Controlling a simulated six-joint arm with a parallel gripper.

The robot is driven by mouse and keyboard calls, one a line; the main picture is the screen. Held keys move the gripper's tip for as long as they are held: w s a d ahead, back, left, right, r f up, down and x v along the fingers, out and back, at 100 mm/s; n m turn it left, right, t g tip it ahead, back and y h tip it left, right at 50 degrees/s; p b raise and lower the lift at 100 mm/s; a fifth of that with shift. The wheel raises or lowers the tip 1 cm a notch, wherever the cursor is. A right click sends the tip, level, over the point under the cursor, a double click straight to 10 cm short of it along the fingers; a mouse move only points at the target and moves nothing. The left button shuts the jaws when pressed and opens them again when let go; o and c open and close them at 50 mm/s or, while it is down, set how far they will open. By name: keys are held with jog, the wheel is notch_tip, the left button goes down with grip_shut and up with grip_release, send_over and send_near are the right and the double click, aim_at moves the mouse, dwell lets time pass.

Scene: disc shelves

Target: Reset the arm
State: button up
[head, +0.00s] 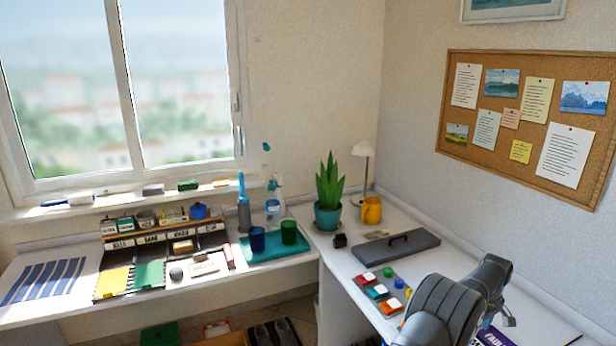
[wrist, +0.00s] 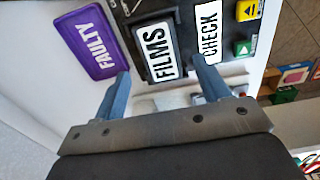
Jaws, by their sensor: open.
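My gripper (wrist: 163,68) shows in the wrist view with its two blue-grey fingers spread apart and nothing between them. In the head view my dark arm reaches over the right-hand desk at the lower right, and I cannot make out the fingers there. Part of the purple sign (head: 492,338) shows below the arm.
A panel with coloured buttons (head: 378,291) lies left of my arm. Behind it are a grey lidded case (head: 397,250), a yellow mug (head: 371,211) and a potted plant (head: 328,215). A labelled sorter (head: 165,240) and a teal tray (head: 262,254) stand on the left desk.

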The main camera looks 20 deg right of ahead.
notch_tip(320, 180, down, 4)
jog(key=shift+r, duration=1.9)
jog(key=shift+f, duration=0.1)
